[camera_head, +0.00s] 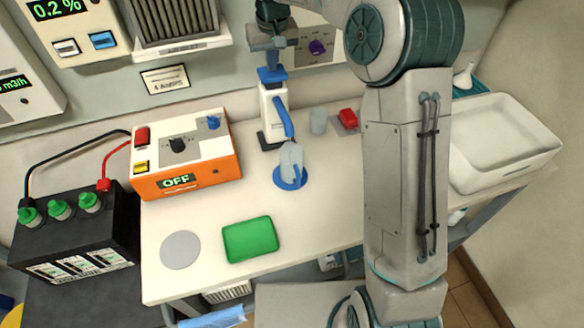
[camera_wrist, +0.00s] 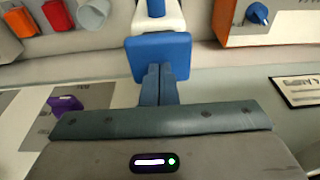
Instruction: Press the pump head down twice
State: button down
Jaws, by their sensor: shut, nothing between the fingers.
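The pump bottle (camera_head: 273,104) is white with a dark base and stands upright at the back of the bench. Its blue pump head (camera_head: 271,76) has a spout slanting down to the front right. In the wrist view the flat blue top of the pump head (camera_wrist: 140,58) lies just past my fingertips. My gripper (camera_head: 271,64) is directly above the pump head, with its fingers shut and empty. The shut fingers also show in the wrist view (camera_wrist: 158,72), overlapping the blue top; I cannot tell whether they touch it. A clear cup (camera_head: 291,156) stands on a blue disc (camera_head: 290,184) below the spout.
An orange and white power unit (camera_head: 190,182) reading OFF stands left of the bottle. A clear beaker (camera_head: 318,121) and a red object (camera_head: 348,118) stand to its right. A green tray (camera_head: 249,239) and grey disc (camera_head: 180,250) lie in front. The white basin (camera_head: 500,188) is far right.

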jog(key=shift+s+b+x, duration=0.2)
jog(key=shift+b+x, duration=0.4)
jog(key=shift+x, duration=0.45)
jog(key=shift+r, duration=0.1)
jog(key=shift+w+p+v, duration=0.2)
jog(key=shift+p+v, duration=0.55)
jog(key=shift+v, duration=0.1)
jog(key=shift+w+p+v, duration=0.15)
jog(key=shift+p+v, duration=0.65)
jog(key=shift+v, duration=0.05)
jog(key=shift+w+p+v, duration=0.2)
jog(key=shift+p+v, duration=0.55)
jog(key=shift+v, duration=0.1)
jog(key=shift+a+r, duration=0.1)
jog(key=shift+r, duration=0.15)
jog(key=p+v, duration=0.2)
jog(key=v, duration=0.1)
jog(key=w+p+v, duration=0.1)
jog(key=p+v, duration=0.1)
jog(key=shift+a+r, duration=0.1)
jog(key=shift+r, duration=0.4)
jog(key=shift+s, duration=0.1)
